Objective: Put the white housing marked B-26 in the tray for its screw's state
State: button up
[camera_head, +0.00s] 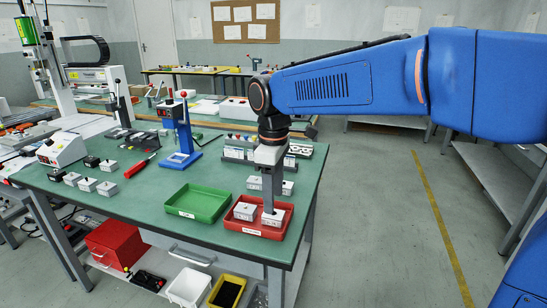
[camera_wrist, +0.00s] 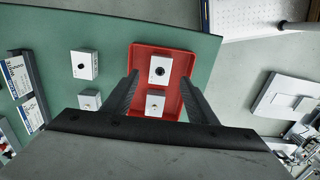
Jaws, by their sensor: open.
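My gripper (camera_head: 268,206) points down over the red tray (camera_head: 241,229) and is open. In the wrist view its fingers (camera_wrist: 159,82) stand apart, one on each side of a white housing (camera_wrist: 155,103) in the red tray (camera_wrist: 145,51). In the head view this white housing (camera_head: 273,219) sits right under the fingertips. A second white housing (camera_head: 245,211) lies in the same tray; in the wrist view it has a dark round hole or screw on top (camera_wrist: 160,70). The green tray (camera_head: 197,217) next to it is empty. The markings on the housings are too small to read.
White housings (camera_head: 254,182) (camera_head: 287,187) stand on the green table behind the red tray. A blue press stand (camera_head: 182,159) rises behind the green tray.

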notch_tip(320, 180, up, 11)
jog(key=s+d+f+m+t, duration=0.1)
jog(key=s+d+m, duration=0.2)
jog(key=d, duration=0.5)
jog(key=s+d+f+m+t, duration=0.3)
jog(key=s+d+f+m, duration=0.8)
jog(key=s+d+f, duration=0.6)
jog(key=shift+s+d+f+t, duration=0.35)
jog(key=shift+d+f+t, duration=0.1)
jog(key=shift+d, duration=0.55)
